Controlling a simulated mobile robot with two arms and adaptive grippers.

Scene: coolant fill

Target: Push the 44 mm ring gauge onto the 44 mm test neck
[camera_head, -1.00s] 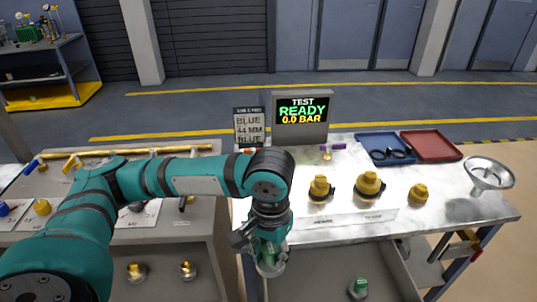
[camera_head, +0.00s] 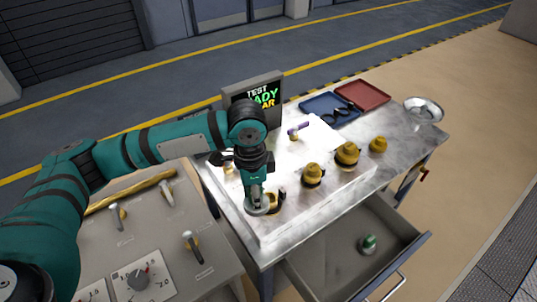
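My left gripper (camera_head: 257,180) points down over the left front of the bench. It appears shut on a green-topped piece with a round silver base (camera_head: 257,207), probably a ring gauge; no size mark is readable. A brass neck (camera_head: 276,200) stands just right of it, partly hidden; I cannot tell whether they touch. Two more brass necks with dark collars, one in the middle (camera_head: 312,175) and a larger one (camera_head: 347,153), stand further right. I cannot read which is 44 mm. My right gripper is out of view.
A plain brass piece (camera_head: 378,145), a funnel (camera_head: 424,108), a blue tray (camera_head: 324,104) and a red tray (camera_head: 362,94) are on the bench. The test display (camera_head: 254,100) stands behind my wrist. The open drawer (camera_head: 325,262) holds another green-topped piece (camera_head: 368,243).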

